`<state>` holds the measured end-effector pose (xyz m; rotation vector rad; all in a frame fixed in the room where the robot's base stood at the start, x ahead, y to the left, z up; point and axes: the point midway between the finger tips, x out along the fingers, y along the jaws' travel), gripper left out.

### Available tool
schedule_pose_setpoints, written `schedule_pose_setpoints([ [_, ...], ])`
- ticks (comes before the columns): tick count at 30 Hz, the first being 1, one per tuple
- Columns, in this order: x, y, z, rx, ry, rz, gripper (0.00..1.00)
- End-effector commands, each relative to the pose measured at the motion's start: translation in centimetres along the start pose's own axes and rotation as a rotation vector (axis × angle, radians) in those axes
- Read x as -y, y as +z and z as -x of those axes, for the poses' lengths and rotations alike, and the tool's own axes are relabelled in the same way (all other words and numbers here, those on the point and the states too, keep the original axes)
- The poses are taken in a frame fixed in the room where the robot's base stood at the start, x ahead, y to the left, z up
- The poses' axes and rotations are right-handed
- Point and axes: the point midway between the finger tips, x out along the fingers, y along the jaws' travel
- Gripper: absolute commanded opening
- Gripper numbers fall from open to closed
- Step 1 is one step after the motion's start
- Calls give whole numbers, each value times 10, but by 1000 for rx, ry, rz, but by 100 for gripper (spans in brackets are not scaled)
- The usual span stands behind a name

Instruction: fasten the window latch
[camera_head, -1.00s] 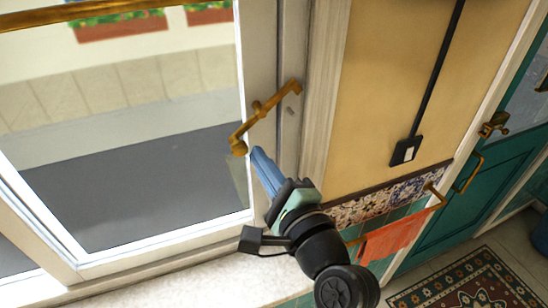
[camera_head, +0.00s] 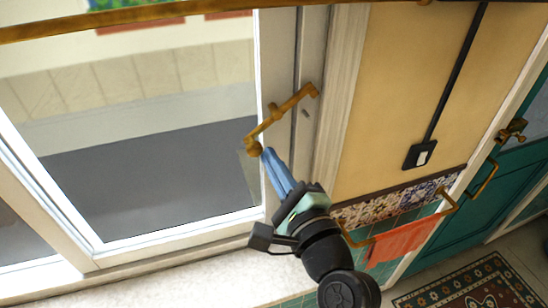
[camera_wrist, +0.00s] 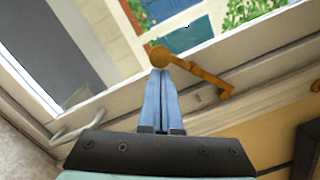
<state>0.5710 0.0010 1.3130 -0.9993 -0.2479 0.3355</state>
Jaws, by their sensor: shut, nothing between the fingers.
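The window latch (camera_head: 282,115) is a brass handle on the right stile of the white window frame (camera_head: 309,60). It slants from a knob at lower left to an end at upper right, which lies over the frame beside the window. My gripper (camera_head: 268,153) has blue fingers, shut and empty, with the tips at the latch's lower-left knob. In the wrist view the latch (camera_wrist: 203,77) runs right and down from its round knob (camera_wrist: 159,57), which sits at my fingertips (camera_wrist: 159,72). I cannot tell whether they touch.
A stone sill (camera_head: 190,276) runs below the window. To the right are a wall switch (camera_head: 420,154), a brass rail with an orange towel (camera_head: 398,242), and a teal door (camera_head: 490,190). A brass rod (camera_head: 120,16) crosses the top.

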Motion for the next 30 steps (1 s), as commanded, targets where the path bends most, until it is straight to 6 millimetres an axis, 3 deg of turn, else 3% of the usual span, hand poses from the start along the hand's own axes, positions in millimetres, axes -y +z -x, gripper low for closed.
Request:
schedule_pose_setpoints([
  [18,5,18,-2,2,-22,-256,0],
  [30,10,26,-3,2,-23,-246,0],
])
